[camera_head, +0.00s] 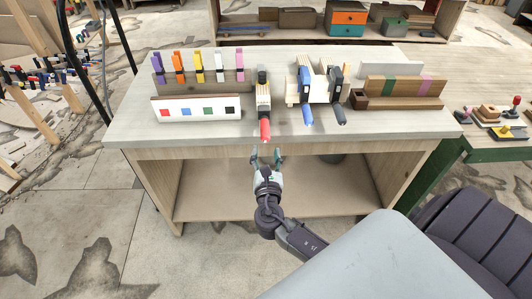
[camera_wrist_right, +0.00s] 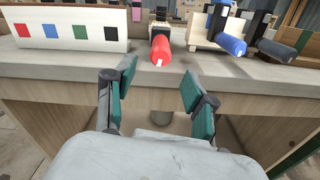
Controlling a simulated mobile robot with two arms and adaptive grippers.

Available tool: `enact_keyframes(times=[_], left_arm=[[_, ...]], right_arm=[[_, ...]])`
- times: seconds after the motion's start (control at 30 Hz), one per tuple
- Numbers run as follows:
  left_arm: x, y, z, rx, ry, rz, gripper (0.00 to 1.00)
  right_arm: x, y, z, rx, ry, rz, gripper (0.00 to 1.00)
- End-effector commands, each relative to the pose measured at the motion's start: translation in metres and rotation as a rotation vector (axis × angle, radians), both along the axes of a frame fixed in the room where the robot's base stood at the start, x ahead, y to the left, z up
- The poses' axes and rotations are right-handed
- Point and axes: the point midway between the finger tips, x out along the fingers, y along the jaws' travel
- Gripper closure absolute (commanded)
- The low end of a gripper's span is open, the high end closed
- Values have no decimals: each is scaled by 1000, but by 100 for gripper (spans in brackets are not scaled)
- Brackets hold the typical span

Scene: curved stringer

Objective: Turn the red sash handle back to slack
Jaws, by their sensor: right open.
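The red sash handle (camera_head: 265,128) points out over the bench's front edge, below a black clamp head (camera_head: 262,77) at a light wooden block. In the right wrist view the red handle (camera_wrist_right: 160,50) shows end-on, with a white mark on its end. My right gripper (camera_head: 266,156) is open and empty in front of the bench edge, just short of the handle and apart from it. In the wrist view its two teal-padded fingers (camera_wrist_right: 157,92) stand wide apart, below the handle in the picture. My left gripper is in neither view.
A blue-handled clamp (camera_head: 307,114) and a black-handled clamp (camera_head: 340,115) stand right of the red one. A white board with coloured squares (camera_head: 197,109) and a row of small coloured clamps (camera_head: 199,68) are at left. Wooden blocks (camera_head: 400,90) lie at right.

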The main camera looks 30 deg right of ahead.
Motion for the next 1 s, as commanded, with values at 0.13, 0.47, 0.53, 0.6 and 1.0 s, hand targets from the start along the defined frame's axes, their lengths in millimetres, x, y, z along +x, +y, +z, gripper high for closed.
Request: enact_keyframes(times=[0.13, 0.47, 0.53, 0.6, 1.0], left_arm=[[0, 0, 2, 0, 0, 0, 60], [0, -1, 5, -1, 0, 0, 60], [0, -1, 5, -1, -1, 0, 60], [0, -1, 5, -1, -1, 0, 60], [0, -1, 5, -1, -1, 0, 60]], right_arm=[[-12, 8, 0, 1, 3, 2, 45], [-38, 24, 0, 1, 1, 1, 45], [-42, 25, 0, 1, 1, 1, 45], [-43, 26, 0, 1, 1, 0, 45], [-43, 26, 0, 1, 1, 0, 45]])
